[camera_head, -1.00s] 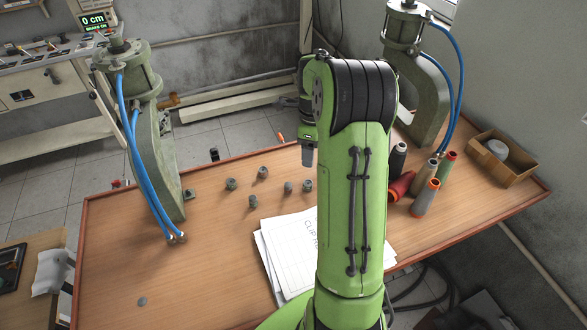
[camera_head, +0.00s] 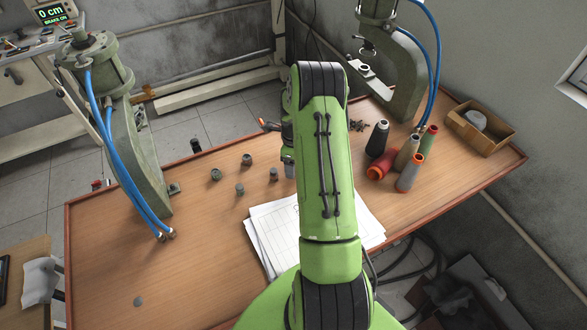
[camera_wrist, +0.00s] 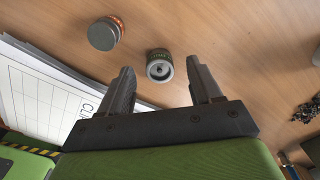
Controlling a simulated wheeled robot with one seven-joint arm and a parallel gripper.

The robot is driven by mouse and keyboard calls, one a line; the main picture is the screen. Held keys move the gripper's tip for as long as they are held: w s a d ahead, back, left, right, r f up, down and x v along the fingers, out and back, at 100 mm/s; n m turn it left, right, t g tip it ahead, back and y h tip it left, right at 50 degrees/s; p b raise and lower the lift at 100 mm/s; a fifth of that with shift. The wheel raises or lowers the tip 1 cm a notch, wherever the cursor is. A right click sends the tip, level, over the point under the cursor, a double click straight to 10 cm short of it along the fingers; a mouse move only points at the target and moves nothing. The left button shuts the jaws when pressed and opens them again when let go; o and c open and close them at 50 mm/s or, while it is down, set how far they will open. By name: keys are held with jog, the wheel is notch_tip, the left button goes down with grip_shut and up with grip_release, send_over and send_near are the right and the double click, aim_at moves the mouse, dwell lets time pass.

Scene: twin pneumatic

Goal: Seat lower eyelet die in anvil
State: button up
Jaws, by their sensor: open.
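Several small dark grey cylindrical dies stand apart on the wooden table, one near the left press (camera_head: 216,175), another nearer the arm (camera_head: 273,175). I cannot tell which is the lower eyelet die. In the wrist view a die with a green-marked side and a central hole (camera_wrist: 159,71) shows in the gap between my fingers, apart from them. Another die with an orange band (camera_wrist: 103,34) stands to its left. My gripper (camera_wrist: 161,70) is open and empty, pointing down over the table. In the head view it is mostly hidden by my arm. I cannot make out the anvil's seat.
Green pneumatic presses stand at the left (camera_head: 137,150) and back right (camera_head: 405,75), each with blue hoses. Papers (camera_head: 268,235) lie beside my arm. Thread spools (camera_head: 410,172) and a cardboard box (camera_head: 480,132) stand at the right. The front left table is mostly clear.

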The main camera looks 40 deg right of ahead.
jog(key=shift+w+f, duration=0.1)
jog(key=shift+f, duration=0.35)
jog(key=shift+c, duration=1)
grip_shut()
jog(key=shift+r, duration=0.15)
notch_tip(320, 180, up, 10)
